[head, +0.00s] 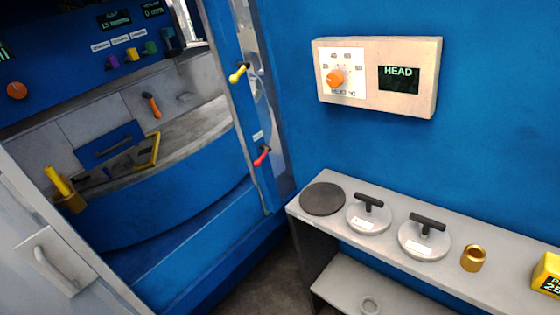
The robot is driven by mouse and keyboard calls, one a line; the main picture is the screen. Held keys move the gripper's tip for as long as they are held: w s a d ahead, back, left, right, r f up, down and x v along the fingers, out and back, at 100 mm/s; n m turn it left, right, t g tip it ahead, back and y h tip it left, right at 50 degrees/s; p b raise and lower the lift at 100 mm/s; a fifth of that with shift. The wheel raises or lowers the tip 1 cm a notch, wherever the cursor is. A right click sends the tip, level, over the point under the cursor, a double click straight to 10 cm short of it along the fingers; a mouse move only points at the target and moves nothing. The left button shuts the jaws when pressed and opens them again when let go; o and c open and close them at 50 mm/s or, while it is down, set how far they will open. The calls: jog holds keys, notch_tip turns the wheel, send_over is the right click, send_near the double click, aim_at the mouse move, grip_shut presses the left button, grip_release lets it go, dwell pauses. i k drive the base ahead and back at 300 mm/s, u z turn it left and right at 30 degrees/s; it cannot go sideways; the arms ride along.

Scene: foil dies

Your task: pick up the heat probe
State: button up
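I cannot tell for sure which thing is the heat probe. A yellow block with a dark display face (547,274) stands on the grey shelf at the right edge, cut off by the frame; its display is only partly readable. A yellow stick-like thing (58,181) stands tilted in a brass-coloured holder (71,203) at the left. My gripper is not in view.
The grey shelf (480,292) also holds a dark disc (323,199), two pale discs with black T-handles (369,215) (425,238) and a brass ring (473,259). A control box (410,50) reading HEAD hangs above. A blue machine with a recessed grey bay (190,80) is at left.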

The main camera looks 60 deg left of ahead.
aim_at(49, 170)
jog(key=u, duration=2.95)
jog(key=k, duration=0.9)
jog(key=i, duration=0.9)
jog(key=z, duration=0.05)
